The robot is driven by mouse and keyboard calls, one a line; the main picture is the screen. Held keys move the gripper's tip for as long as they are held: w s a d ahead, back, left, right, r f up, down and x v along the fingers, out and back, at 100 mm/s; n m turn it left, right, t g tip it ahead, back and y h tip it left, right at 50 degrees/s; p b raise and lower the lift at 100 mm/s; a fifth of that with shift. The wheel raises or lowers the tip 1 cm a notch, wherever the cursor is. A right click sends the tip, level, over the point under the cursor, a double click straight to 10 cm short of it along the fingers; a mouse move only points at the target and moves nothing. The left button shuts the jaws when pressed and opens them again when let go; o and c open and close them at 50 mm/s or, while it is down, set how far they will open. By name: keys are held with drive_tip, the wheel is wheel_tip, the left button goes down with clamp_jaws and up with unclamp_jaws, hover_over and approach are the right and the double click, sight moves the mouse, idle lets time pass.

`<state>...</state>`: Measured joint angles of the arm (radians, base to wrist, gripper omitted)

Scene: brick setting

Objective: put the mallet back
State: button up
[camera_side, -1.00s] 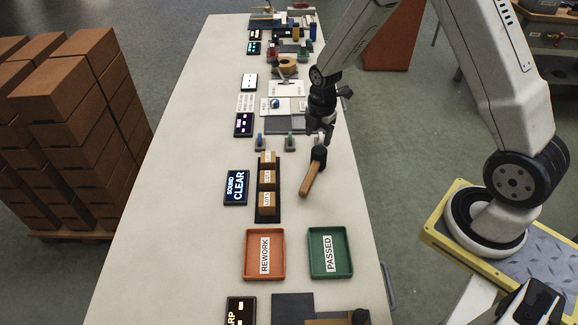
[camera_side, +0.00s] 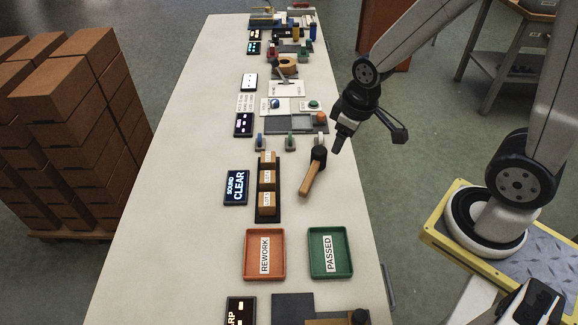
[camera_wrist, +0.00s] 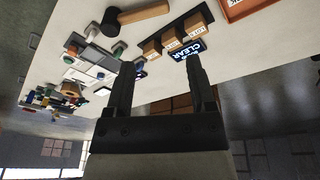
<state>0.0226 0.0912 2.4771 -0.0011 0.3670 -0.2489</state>
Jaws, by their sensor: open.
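The mallet (camera_side: 313,172) has a wooden handle and a black head. It lies on the table to the right of the row of labelled wooden blocks (camera_side: 267,181), its handle pointing toward the near side. In the wrist view the mallet (camera_wrist: 138,16) lies at the top left, clear of the fingers. My gripper (camera_side: 337,146) is open and empty, just right of the mallet's head near the table's right edge, apart from it. In the wrist view my gripper's two fingers (camera_wrist: 160,80) stand apart with nothing between them.
An orange REWORK tray (camera_side: 248,262) and a green PASSED tray (camera_side: 349,262) stand nearer on the table. A small display (camera_side: 236,187) reads SOUND CLEAR. Several small devices crowd the far end. Table left of the displays is clear.

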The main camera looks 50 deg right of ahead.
drive_tip(key=shift+s+a+r+m, duration=0.15)
drive_tip(key=shift+s+a+m, duration=0.05)
drive_tip(key=shift+s+m, duration=0.45)
drive_tip(key=shift+s+a+r+m, duration=0.15)
drive_tip(key=shift+s+m, duration=0.35)
drive_tip(key=shift+m, duration=0.15)
